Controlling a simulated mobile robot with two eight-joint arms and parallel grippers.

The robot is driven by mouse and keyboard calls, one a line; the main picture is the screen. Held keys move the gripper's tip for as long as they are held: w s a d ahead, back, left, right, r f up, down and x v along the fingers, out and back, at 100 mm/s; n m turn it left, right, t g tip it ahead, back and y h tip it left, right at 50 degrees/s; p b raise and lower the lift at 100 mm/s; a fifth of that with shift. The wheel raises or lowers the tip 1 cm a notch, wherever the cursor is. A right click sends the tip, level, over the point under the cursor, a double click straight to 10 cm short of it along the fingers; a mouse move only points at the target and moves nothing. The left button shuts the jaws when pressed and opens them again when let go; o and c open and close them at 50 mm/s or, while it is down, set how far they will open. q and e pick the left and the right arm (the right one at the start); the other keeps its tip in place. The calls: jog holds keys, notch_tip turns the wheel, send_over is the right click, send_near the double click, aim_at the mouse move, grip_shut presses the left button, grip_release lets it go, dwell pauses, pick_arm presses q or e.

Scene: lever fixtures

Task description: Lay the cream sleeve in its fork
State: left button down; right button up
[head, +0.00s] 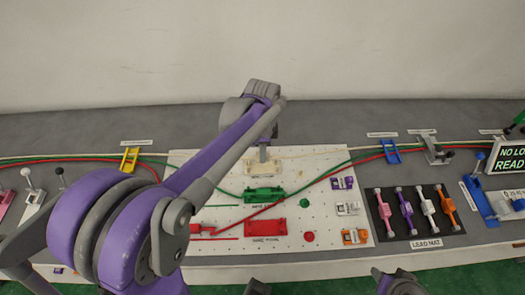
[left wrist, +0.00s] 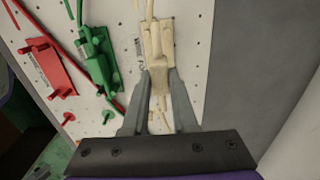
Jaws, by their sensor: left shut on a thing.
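The cream sleeve (left wrist: 158,78) is between the two fingertips of my left gripper (left wrist: 160,74) in the left wrist view. The gripper is shut on it. The cream fork (left wrist: 157,38) on its cream plate lies directly beyond the fingertips, and the sleeve is at its near end. I cannot tell whether the sleeve rests in the fork or is just above it. In the head view my left gripper (head: 263,148) is down over the cream fixture (head: 262,168) at the back of the white board; the sleeve is hard to make out there.
The white pegboard (head: 335,215) also carries a green fixture (head: 264,195) and a red fixture (head: 265,227) in front of the cream one. A black lead mat (head: 412,208) with several coloured pieces lies to the right. Cords run across the board and bench.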

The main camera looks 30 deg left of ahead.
pick_arm(q)
jog(key=shift+f, duration=0.1)
dwell(0.3)
jog(key=shift+f+b, duration=0.5)
jog(key=shift+f, duration=0.15)
jog(key=shift+f, duration=0.2)
jog(key=shift+f+b, duration=0.4)
jog(key=shift+f, duration=0.35)
dwell(0.3)
jog(key=shift+f+b, duration=0.4)
jog(key=shift+b, duration=0.1)
jog(key=shift+c, duration=0.7)
grip_release()
jog(key=shift+r, duration=0.1)
